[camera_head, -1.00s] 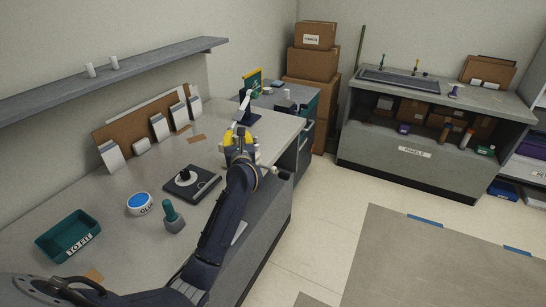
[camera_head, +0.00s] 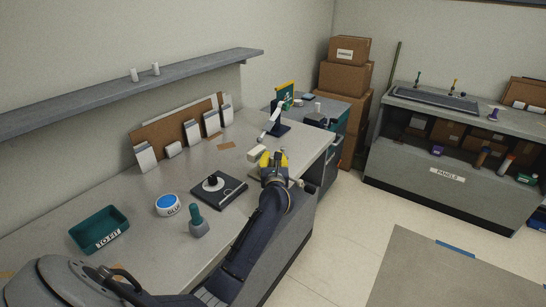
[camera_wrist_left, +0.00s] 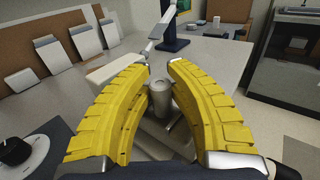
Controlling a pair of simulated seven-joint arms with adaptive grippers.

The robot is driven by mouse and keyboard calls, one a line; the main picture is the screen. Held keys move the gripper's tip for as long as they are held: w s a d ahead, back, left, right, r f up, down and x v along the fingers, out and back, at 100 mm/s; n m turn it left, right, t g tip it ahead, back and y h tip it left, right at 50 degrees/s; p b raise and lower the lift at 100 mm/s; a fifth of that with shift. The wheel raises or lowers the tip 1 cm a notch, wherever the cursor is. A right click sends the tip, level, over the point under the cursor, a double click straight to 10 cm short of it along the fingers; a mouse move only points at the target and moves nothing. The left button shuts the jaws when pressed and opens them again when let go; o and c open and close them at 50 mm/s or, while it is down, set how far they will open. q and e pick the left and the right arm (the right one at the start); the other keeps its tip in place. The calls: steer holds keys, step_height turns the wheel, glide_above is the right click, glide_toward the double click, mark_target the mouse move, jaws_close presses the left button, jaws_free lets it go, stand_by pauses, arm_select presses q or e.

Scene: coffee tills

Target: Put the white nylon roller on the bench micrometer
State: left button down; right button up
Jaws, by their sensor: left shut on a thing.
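My left gripper (camera_head: 273,161) has yellow ribbed fingers and is over the bench near its right edge. In the left wrist view its fingers (camera_wrist_left: 160,85) are around a pale grey-white cylinder (camera_wrist_left: 160,97), which looks like the nylon roller; its lower part is in shadow. A pale elongated block (camera_wrist_left: 118,68) lies just beyond the left finger, and it also shows in the head view (camera_head: 257,152). I cannot tell whether this block is part of the bench micrometer. My right gripper is not in view.
A black square plate with a knob (camera_head: 218,188), a green-topped bottle (camera_head: 198,222), a glue tub (camera_head: 168,205) and a teal tray (camera_head: 99,229) stand on the bench. A white-armed stand (camera_head: 273,123) is behind the gripper.

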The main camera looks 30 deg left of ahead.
arm_select(q)
steer(key=shift+f, duration=0.15)
steer(key=c, duration=1.3)
jaws_free()
